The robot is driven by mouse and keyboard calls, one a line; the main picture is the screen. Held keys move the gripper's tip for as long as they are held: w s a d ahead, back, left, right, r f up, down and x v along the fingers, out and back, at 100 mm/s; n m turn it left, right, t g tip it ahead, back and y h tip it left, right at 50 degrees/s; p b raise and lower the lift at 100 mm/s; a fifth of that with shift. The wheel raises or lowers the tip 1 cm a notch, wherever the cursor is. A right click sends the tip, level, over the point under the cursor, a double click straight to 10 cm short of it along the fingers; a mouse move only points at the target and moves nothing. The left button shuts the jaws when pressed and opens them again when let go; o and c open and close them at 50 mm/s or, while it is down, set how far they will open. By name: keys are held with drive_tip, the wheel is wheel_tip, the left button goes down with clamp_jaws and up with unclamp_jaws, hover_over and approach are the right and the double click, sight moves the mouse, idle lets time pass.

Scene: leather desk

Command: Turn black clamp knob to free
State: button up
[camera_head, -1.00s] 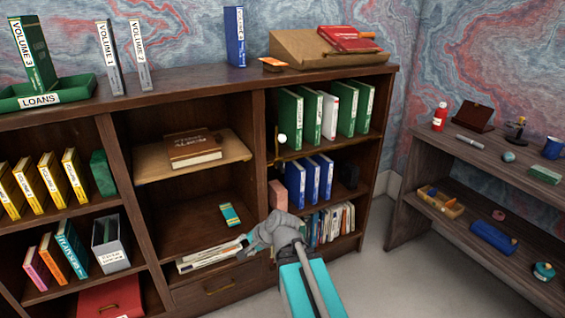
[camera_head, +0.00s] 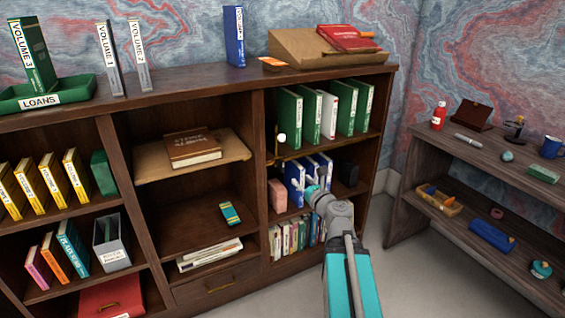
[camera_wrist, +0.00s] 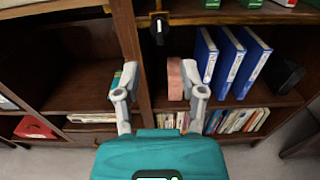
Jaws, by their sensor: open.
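The black clamp knob (camera_wrist: 159,28) shows at the top middle of the wrist view, with a pale mark on its face. It sits under a brass bracket (camera_wrist: 165,17) at the shelf divider. In the head view the brass fixture (camera_head: 277,141) stands at the divider with a white ball beside it; the knob cannot be made out clearly there. My gripper (camera_wrist: 160,94) is open and empty, its fingers spread wide and apart from the knob, which lies beyond them in the wrist view. In the head view my gripper (camera_head: 303,184) is in front of the blue binders.
Blue binders (camera_wrist: 225,60) and a pink block (camera_wrist: 176,80) stand right of the divider (camera_wrist: 135,60). A teal-and-yellow box (camera_head: 230,213) lies in the left bay. A side desk (camera_head: 470,165) stands at the right. The floor between is clear.

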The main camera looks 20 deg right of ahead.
sight(283, 162)
idle(0.3)
drive_tip(key=w, duration=1.4)
drive_tip(key=shift+a, duration=0.3)
drive_tip(key=shift+s, duration=0.1)
clamp_jaws()
drive_tip(key=shift+r, duration=0.1)
